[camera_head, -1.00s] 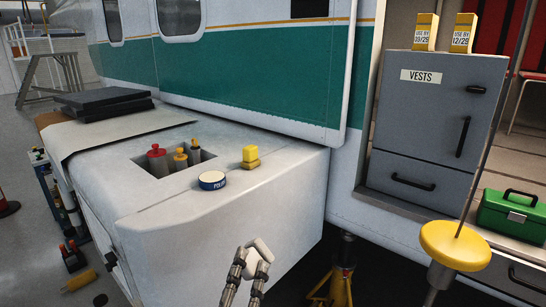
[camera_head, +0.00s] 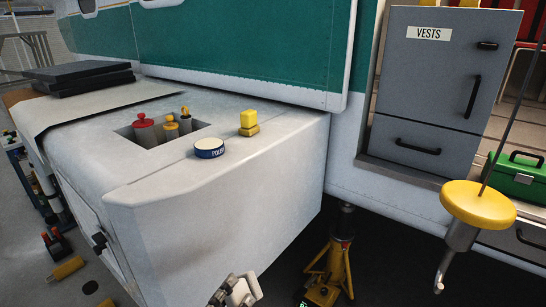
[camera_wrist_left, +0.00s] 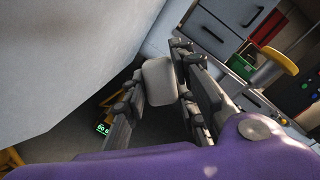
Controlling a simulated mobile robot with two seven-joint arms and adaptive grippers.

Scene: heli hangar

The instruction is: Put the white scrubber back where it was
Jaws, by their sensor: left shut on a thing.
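My left gripper (camera_head: 238,290) shows at the bottom edge of the head view, partly cut off, in front of the white bench-like housing. In the left wrist view its dark fingers (camera_wrist_left: 160,92) are shut on the white scrubber (camera_wrist_left: 159,82), a pale block with rounded corners. In the head view only a small pale part of the scrubber can be made out between the fingers. A yellow scrubber-like block (camera_head: 249,122) stands on the housing top beside a round blue-and-white polish tin (camera_head: 209,148). My right gripper is not in view.
The white housing (camera_head: 230,190) has a recess with red- and yellow-topped containers (camera_head: 171,130). Dark flat cases (camera_head: 83,78) lie at its far left. A yellow jack (camera_head: 333,272) stands below right. A grey VESTS cabinet (camera_head: 445,75) and a yellow disc on a rod (camera_head: 478,203) are right.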

